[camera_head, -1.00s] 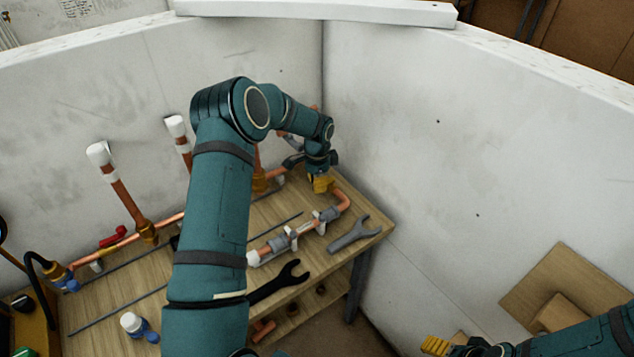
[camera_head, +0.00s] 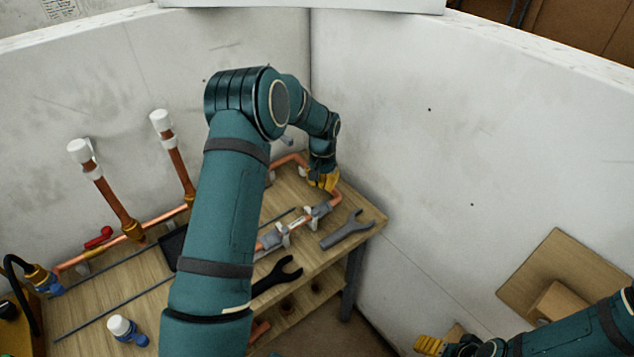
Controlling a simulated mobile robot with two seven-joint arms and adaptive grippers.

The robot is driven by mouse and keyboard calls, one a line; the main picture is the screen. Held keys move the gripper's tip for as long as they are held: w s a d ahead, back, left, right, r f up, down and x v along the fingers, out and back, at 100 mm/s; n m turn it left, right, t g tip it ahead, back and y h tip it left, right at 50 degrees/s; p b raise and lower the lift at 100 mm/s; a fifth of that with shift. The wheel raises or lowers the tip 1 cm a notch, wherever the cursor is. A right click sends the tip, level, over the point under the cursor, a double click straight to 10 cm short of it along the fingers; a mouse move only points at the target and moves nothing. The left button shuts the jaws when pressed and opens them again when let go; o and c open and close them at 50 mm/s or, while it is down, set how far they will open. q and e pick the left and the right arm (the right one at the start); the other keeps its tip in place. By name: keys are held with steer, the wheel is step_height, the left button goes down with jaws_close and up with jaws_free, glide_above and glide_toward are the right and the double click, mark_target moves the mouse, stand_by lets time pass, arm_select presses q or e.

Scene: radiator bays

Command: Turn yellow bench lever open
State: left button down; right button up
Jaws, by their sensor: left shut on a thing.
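My left arm reaches over the wooden bench to its far right corner. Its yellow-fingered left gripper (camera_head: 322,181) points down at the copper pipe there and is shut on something. The yellow bench lever cannot be told apart from the yellow fingers, which cover that spot. The copper pipe (camera_head: 291,160) runs behind the gripper and bends round toward the front. My right gripper (camera_head: 430,345) is low at the right, away from the bench, partly cut by the frame edge; its jaw opening is unclear.
A grey wrench (camera_head: 346,231) and a black wrench (camera_head: 277,276) lie near the front edge of the bench (camera_head: 135,279). A red lever (camera_head: 98,238) sits on the left pipe. White walls close in behind and right.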

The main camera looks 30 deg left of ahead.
arm_select(q)
steer(key=n, duration=0.1)
steer(key=w+d+n, duration=0.1)
steer(key=n, duration=0.1)
steer(key=d+n, duration=0.1)
steer(key=shift+w, duration=0.25)
steer(key=shift+w+d+n, duration=0.2)
steer(key=shift+w+n, duration=0.15)
steer(key=shift+n, duration=0.65)
steer(key=shift+w+d+n, duration=0.15)
steer(key=shift+w+n, duration=0.15)
steer(key=shift+n, duration=0.7)
steer(key=c, duration=0.8)
jaws_free()
steer(key=shift+w, duration=0.1)
steer(key=shift+o, duration=0.2)
step_height(320, 180, up, 12)
